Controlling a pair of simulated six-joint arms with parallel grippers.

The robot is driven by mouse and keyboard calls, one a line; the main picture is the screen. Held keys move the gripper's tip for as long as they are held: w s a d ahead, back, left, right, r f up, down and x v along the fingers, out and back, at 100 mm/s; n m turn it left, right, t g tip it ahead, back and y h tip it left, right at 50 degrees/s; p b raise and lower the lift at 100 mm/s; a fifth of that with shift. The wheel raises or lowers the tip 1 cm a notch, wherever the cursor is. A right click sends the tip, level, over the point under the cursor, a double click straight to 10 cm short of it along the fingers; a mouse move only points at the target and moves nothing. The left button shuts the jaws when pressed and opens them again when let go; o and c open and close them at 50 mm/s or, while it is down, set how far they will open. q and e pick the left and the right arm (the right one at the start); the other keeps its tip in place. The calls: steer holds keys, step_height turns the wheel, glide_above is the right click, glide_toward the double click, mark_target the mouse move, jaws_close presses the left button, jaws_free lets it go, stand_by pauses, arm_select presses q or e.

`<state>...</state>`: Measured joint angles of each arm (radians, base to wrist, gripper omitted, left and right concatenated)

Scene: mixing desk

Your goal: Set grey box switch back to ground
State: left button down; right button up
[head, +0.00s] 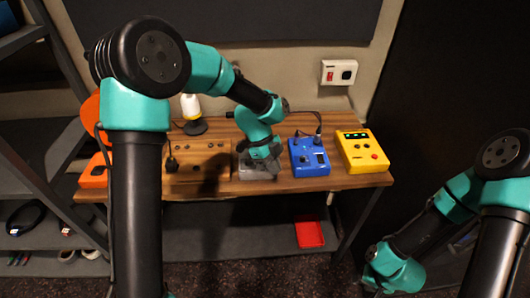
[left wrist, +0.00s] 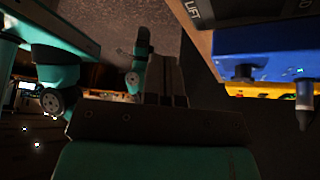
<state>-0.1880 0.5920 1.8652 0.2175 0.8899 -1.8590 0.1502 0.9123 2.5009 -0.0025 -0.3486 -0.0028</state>
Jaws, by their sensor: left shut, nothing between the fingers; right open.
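The grey box (head: 252,174) stands on the wooden desk, left of the blue box (head: 309,157). My left gripper (head: 262,165) is over the grey box and hides much of it, including its switch. In the left wrist view its fingers (left wrist: 165,80) are shut with nothing between them. A dark plate (left wrist: 240,10) lettered "LIFT", with part of another word at the right edge, shows at the top of that view; no switch lever is clear there. My right gripper (head: 374,284) is open, low at the right, away from the desk.
The yellow box (head: 362,151) stands right of the blue box, which also shows close by in the left wrist view (left wrist: 265,52). A wooden panel (head: 200,160) lies left of the grey box. A white lamp-like item (head: 191,107) stands behind. A red tray (head: 309,234) lies below.

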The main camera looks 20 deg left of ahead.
arm_select(q)
steer(key=w+a+r+m+y, duration=0.4)
steer(key=w+r+m, duration=0.4)
steer(key=r, duration=0.4)
steer(key=shift+w+a+r+m, duration=0.25)
steer(key=shift+a+r+m, duration=0.2)
steer(key=shift+m, duration=0.45)
steer(key=x, duration=0.8)
steer(key=w+a+x, duration=0.1)
steer(key=x, duration=0.4)
steer(key=shift+f, duration=0.6)
steer(key=shift+w+f+y, duration=0.25)
steer(key=shift+f+y, duration=0.05)
steer(key=shift+f, duration=0.2)
steer(key=shift+s+r, duration=0.1)
steer(key=shift+s, duration=0.05)
